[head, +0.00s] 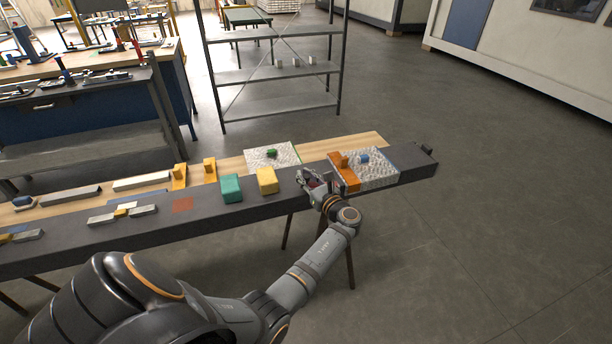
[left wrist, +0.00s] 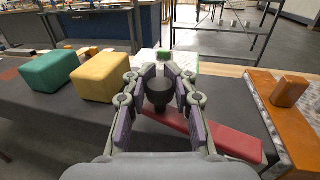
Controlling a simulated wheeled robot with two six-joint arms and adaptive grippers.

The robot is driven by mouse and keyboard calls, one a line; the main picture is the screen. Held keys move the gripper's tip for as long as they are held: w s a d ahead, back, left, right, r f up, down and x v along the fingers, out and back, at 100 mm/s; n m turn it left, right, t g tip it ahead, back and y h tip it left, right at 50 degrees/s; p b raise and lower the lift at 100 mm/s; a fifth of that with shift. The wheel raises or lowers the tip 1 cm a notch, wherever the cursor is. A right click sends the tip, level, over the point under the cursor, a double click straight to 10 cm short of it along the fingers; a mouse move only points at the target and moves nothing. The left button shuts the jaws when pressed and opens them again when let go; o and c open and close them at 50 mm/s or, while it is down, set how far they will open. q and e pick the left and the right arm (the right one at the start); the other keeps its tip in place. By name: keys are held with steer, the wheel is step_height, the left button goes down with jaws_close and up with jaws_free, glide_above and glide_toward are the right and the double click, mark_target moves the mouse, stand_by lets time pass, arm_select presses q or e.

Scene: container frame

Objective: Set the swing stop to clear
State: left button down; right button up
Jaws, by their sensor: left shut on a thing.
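The swing stop appears to be the red bar (left wrist: 232,140) with a dark round knob (left wrist: 158,97) at its left end in the left wrist view. The bar lies on the dark rail (left wrist: 40,117) and points right toward the orange block. My left gripper (left wrist: 158,90) is shut on the knob, with a finger on each side of it. In the head view the left gripper (head: 314,182) sits over the rail, just left of the orange block (head: 344,172), and hides most of the stop. My right gripper is not in view.
A yellow block (head: 266,181) and a green block (head: 231,188) stand on the rail left of the gripper. A speckled plate (head: 379,173) lies right of the orange block. Another speckled plate (head: 262,160) with a green piece lies behind. Several grey bars lie farther left.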

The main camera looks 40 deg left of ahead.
arm_select(q)
steer(key=n+g, duration=0.1)
steer(key=s+d+n+g+b, duration=0.1)
steer(key=g, duration=0.1)
steer(key=s+d+n+g+y+b, duration=0.1)
steer(key=g, duration=0.1)
steer(key=shift+d+n, duration=0.1)
steer(key=shift+n, duration=0.2)
steer(key=shift+b, duration=0.3)
steer(key=c, duration=1.5)
jaws_free()
steer(key=shift+c, duration=0.2)
steer(key=o, duration=0.5)
steer(key=shift+w+d, duration=0.15)
steer(key=shift+w, duration=0.05)
steer(key=shift+c, duration=0.2)
steer(key=shift+s, duration=0.1)
